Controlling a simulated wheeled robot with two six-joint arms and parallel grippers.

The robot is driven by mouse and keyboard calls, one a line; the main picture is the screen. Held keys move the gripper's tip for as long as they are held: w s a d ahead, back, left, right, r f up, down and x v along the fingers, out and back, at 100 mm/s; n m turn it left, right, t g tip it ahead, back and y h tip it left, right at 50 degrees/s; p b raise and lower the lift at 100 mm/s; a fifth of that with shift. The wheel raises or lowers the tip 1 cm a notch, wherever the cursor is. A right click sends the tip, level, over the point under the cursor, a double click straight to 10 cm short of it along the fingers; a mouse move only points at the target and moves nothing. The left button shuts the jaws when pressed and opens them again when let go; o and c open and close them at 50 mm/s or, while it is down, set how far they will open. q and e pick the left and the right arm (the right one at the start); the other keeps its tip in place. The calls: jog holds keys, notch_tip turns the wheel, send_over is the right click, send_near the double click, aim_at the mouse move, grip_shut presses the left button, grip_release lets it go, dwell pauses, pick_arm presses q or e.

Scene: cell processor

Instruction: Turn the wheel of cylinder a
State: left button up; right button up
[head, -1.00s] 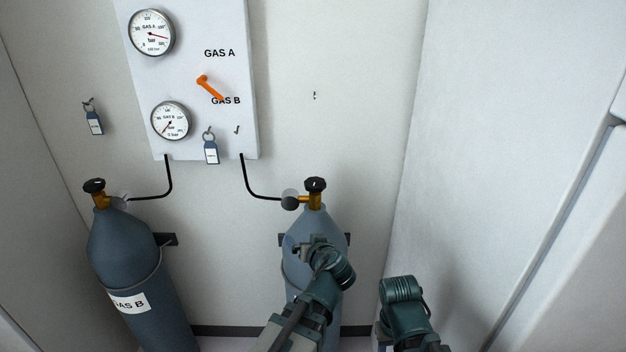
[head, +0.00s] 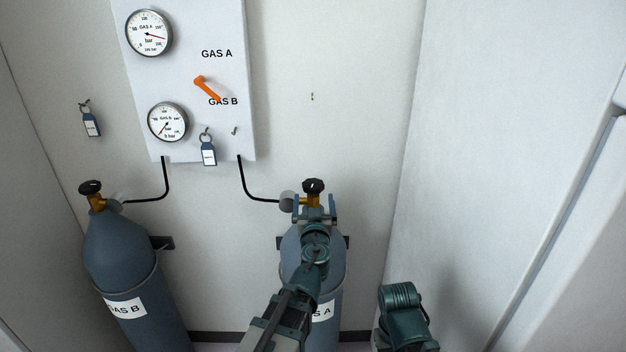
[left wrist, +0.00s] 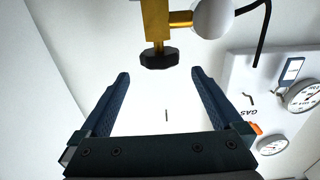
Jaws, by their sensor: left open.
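Cylinder A (head: 294,262) is the blue-grey bottle in the middle of the head view, its label partly hidden by my left arm. Its black wheel (head: 313,185) sits on top of a brass valve. My left gripper (head: 315,207) is open, just below the wheel in the head view, with a finger on each side of the valve. In the left wrist view, the picture is upside down. There the wheel (left wrist: 160,60) lies beyond the gap between the open fingers (left wrist: 160,78), and nothing is held. My right gripper's fingers are not visible.
Cylinder B (head: 120,250) stands at the left with its own black wheel (head: 90,188). A wall panel (head: 225,130) carries gauges, an orange lever (head: 207,88) and a key tag. A grey regulator (head: 288,200) and black pipe sit left of cylinder A's valve. Bare wall lies to its right.

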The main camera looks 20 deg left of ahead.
aim_at(313, 179)
pick_arm(q)
jog(key=x, duration=1.2)
jog(key=c, duration=1.2)
